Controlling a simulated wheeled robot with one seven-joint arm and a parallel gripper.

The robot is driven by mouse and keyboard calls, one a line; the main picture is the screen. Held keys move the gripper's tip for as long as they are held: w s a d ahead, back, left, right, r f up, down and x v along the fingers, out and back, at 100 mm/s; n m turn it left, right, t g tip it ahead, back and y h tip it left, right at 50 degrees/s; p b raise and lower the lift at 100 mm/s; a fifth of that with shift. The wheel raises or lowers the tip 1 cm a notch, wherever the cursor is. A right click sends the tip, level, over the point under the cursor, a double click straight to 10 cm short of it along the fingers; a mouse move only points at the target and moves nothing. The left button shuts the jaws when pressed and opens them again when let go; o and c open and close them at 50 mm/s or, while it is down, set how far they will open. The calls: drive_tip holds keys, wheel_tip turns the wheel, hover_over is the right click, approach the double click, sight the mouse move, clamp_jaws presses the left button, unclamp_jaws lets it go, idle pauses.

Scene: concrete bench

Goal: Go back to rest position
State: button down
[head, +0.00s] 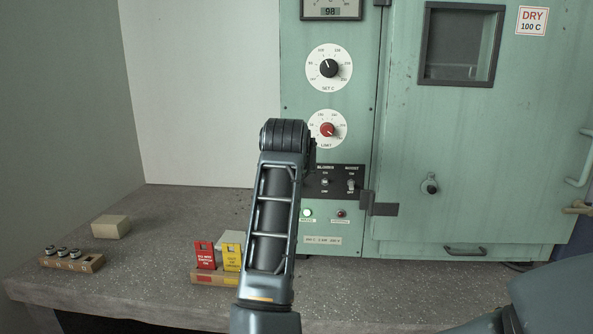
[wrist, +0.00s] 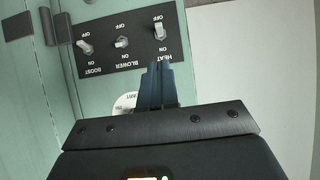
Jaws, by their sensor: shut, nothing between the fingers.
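My gripper (wrist: 158,88) is shut and empty in the wrist view, its dark fingers together. The fingertips overlap the edge of the black switch panel (wrist: 130,22), near the HEAT switch (wrist: 158,31); I cannot tell whether they touch it. The BLOWER switch (wrist: 121,42) and BOOST switch (wrist: 83,46) sit beside it; the labels appear upside down. In the head view my raised arm (head: 272,215) stands before the green oven cabinet (head: 475,150). It hides the gripper and the left part of the panel (head: 350,170).
A red tag and a yellow tag (head: 232,257) stand in a wooden block on the bench (head: 150,285). A pale block (head: 110,227) and a wooden rack (head: 72,263) with small cylinders lie at left. A door latch (head: 380,204) juts from the cabinet. The left bench has free room.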

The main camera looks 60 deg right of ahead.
drive_tip(key=shift+f, duration=0.1)
idle(0.4)
drive_tip(key=s+a+f+n+t+y, duration=0.2)
drive_tip(key=s+a+f+n+t, duration=0.3)
drive_tip(key=a+f+n, duration=0.35)
drive_tip(key=s+a+f+n+t+y, duration=0.2)
drive_tip(key=s+a+f+n+t, duration=0.3)
drive_tip(key=a+f, duration=0.55)
drive_tip(key=s+a+r+y, duration=0.1)
drive_tip(key=s+a+y, duration=0.5)
drive_tip(key=s+a, duration=1.5)
drive_tip(key=shift+s+r+y, duration=0.25)
drive_tip(key=shift+s+y, duration=0.05)
drive_tip(key=shift+s, duration=0.6)
drive_tip(key=c, duration=1.9)
unclamp_jaws()
